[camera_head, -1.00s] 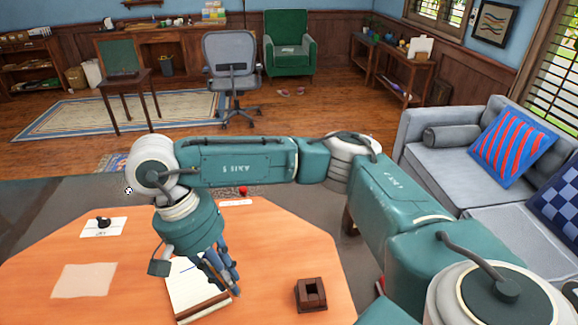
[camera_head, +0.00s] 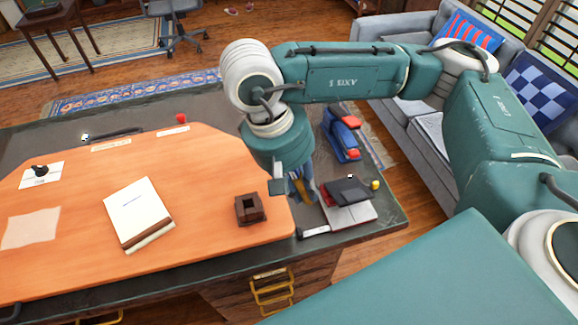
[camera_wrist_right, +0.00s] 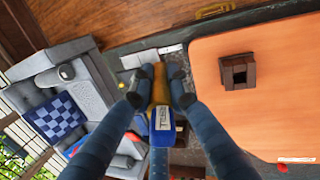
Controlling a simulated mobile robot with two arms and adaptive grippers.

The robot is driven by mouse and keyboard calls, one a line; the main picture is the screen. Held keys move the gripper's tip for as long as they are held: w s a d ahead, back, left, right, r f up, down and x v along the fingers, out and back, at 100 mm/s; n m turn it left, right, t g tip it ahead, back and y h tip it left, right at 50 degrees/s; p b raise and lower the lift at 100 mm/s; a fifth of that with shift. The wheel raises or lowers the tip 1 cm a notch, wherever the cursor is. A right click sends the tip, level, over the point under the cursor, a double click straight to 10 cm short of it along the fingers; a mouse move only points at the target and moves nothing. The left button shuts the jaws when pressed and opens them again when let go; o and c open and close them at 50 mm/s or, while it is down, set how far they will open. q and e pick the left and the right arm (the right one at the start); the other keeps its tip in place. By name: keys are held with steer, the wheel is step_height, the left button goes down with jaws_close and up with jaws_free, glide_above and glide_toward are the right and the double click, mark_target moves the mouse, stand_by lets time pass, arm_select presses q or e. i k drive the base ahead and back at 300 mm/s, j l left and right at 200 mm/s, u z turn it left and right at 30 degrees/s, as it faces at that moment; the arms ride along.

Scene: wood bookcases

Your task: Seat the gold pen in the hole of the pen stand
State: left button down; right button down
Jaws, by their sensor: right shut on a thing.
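The pen stand (camera_head: 250,209) is a small dark brown block with a square hole in its top. It stands on the right part of the orange desk top; it also shows in the right wrist view (camera_wrist_right: 237,72). My right gripper (camera_head: 302,190) is just right of the stand, over the dark desk edge, its fingers pointing down. In the right wrist view, my right gripper (camera_wrist_right: 160,92) is shut on the gold pen (camera_wrist_right: 159,78), which shows between the blue fingers. The fingers hide part of the pen, and its tip cannot be made out. My left gripper is not in view.
A notepad (camera_head: 138,212) lies left of the stand. A blue and red device (camera_head: 342,135) stands behind my gripper. A black and red item (camera_head: 348,190) and a small yellow thing (camera_head: 375,184) lie to its right. The desk around the stand is clear.

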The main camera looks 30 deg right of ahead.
mark_target(251, 210)
steer(key=l+z, duration=0.1)
steer(key=z, duration=0.2)
steer(key=l+u, duration=0.5)
steer(key=u, duration=0.25)
steer(key=l+u, duration=0.35)
steer(key=j, duration=0.1)
